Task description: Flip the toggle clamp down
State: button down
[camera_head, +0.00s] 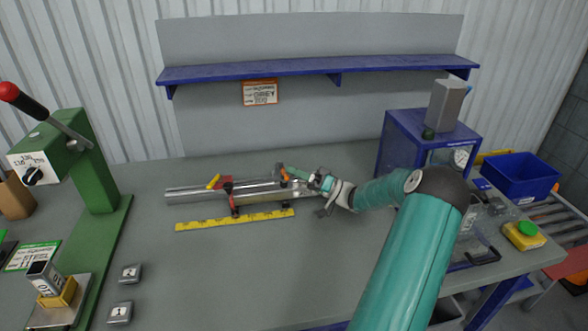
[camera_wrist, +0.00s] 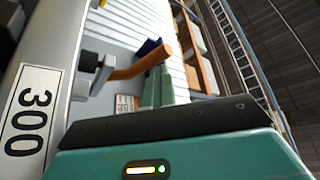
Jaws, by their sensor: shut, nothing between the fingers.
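The toggle clamp's orange handle (camera_head: 284,174) shows at the right part of a silver rail (camera_head: 190,194) on the grey table. In the wrist view the orange handle (camera_wrist: 145,63) juts out slantwise from a dark clamp block, clear of the rail face. My gripper (camera_head: 318,183) is at the rail's right end, just right of the orange handle. It is shut and empty. My teal and black gripper body fills the bottom of the wrist view, and the fingertips cannot be made out there. Whether the gripper touches the handle cannot be told.
A red stop (camera_head: 227,184) with a yellow part sits mid-rail. A yellow ruler (camera_head: 235,219) lies in front. A green press (camera_head: 95,165) stands left, a blue machine (camera_head: 410,140) right behind my arm. A blue shelf (camera_head: 320,69) hangs behind. The table's front middle is clear.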

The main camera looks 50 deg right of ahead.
jog(key=shift+a+f, duration=0.1)
jog(key=shift+f, duration=0.2)
jog(key=s+a+r, duration=0.8)
jog(key=s+r, duration=0.2)
jog(key=r, duration=0.3)
jog(key=shift+s+a+r, duration=0.3)
jog(key=shift+s+a, duration=0.1)
dwell(0.4)
